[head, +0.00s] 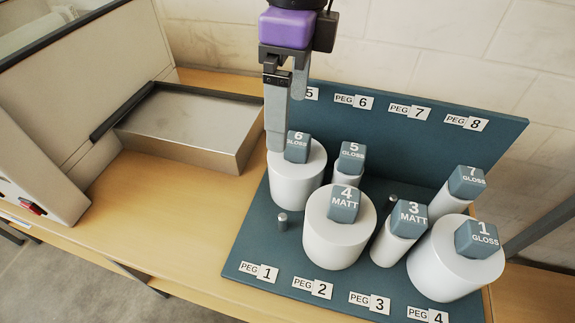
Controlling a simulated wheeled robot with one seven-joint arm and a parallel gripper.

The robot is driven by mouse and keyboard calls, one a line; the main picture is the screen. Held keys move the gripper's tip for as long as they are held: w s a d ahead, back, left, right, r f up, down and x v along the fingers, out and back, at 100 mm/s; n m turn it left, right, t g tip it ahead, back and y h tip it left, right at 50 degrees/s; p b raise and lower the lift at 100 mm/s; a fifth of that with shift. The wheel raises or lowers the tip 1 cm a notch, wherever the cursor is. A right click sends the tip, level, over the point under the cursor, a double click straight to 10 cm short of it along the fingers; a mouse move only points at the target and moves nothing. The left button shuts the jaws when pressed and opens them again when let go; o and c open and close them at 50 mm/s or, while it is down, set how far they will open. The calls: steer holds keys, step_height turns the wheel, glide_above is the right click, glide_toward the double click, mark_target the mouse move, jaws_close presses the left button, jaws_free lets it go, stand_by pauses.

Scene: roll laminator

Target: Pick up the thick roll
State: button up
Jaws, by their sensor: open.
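Three thick white rolls stand upright on the teal peg board. The 6 GLOSS roll (297,182) is at the back left, by the partly hidden PEG 5 label. The 4 MATT roll (333,242) is at PEG 2, and the widest, 1 GLOSS (445,268), is at PEG 4. Each carries a teal block on top. My gripper (286,128) points down, open, at the 6 GLOSS roll. Its nearer finger overlaps the roll's left top edge in the picture; I cannot tell if it touches. The other finger is behind, its lower end unclear near the teal block.
Thinner rolls 5 GLOSS (348,176), 3 MATT (391,247) and 7 GLOSS (449,203) stand between and behind the thick ones. The peg (282,220) at PEG 1 and another peg (392,203) are bare. A metal tray (180,127) and laminator body (100,90) are left.

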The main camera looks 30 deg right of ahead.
mark_target(297, 154)
steer(key=shift+w+d+f+h, duration=0.1)
steer(key=shift+w+d+h, duration=0.1)
steer(key=shift+d, duration=0.2)
steer(key=shift+w+d+h, duration=0.15)
steer(key=shift+d+h, duration=0.05)
steer(key=shift+d, duration=0.15)
steer(key=shift+w+d+f, duration=0.1)
steer(key=shift+d+f, duration=0.1)
steer(key=shift+f, duration=0.1)
step_height(297, 154, down, 11)
steer(key=shift+f+p, duration=0.15)
steer(key=shift+p, duration=0.35)
steer(key=c, duration=1.7)
